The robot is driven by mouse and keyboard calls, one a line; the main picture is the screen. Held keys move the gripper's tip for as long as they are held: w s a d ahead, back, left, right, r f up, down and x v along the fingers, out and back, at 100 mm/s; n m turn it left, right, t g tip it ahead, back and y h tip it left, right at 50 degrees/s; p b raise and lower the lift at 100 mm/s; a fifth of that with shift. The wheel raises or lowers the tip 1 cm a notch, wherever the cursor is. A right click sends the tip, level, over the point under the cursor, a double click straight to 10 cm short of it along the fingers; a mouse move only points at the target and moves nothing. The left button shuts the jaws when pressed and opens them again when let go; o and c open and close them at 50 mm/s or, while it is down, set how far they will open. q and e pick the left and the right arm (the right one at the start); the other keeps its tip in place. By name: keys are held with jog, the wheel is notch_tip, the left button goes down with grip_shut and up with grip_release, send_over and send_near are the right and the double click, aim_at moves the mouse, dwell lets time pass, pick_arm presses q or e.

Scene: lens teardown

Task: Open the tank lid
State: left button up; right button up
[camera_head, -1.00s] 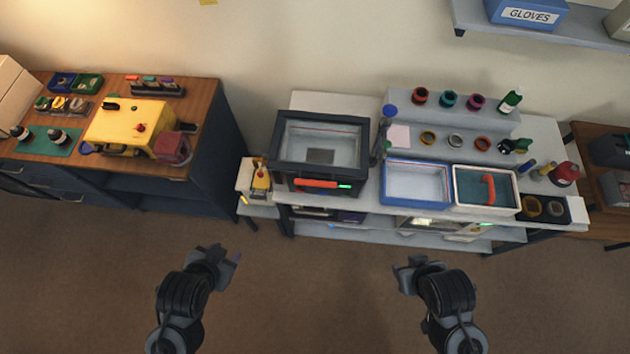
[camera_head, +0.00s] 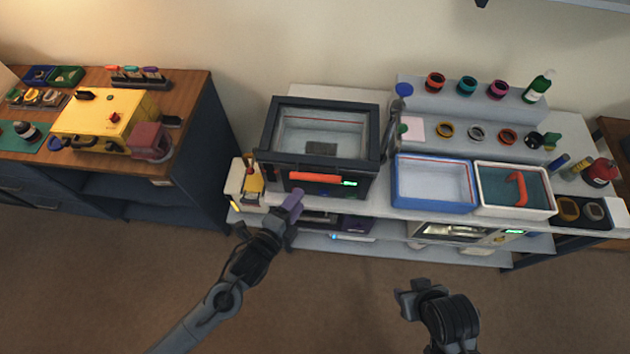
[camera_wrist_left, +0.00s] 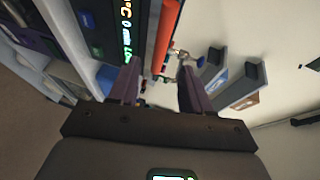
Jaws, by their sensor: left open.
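The tank (camera_head: 322,140) is a dark-framed box with a clear top, standing on the left part of the white bench. Its lid looks closed, with a red-orange handle (camera_head: 315,177) along the front edge and a green display beside it. My left gripper (camera_head: 292,203) is open and empty, just below and in front of the handle, apart from it. In the left wrist view the handle (camera_wrist_left: 164,38) lies beyond the two spread fingers (camera_wrist_left: 155,92). My right gripper (camera_head: 405,298) is low over the floor, away from the bench; its jaws are not clear.
A blue tray (camera_head: 396,197) and a white tray (camera_head: 483,204) with a red handle stand right of the tank. The floor in front is clear.

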aim_at(313, 180)
pick_arm(q)
jog(key=x, duration=1)
jog(key=shift+w+d, duration=0.15)
jog(key=shift+w, duration=0.1)
grip_shut()
jog(key=shift+r, duration=0.1)
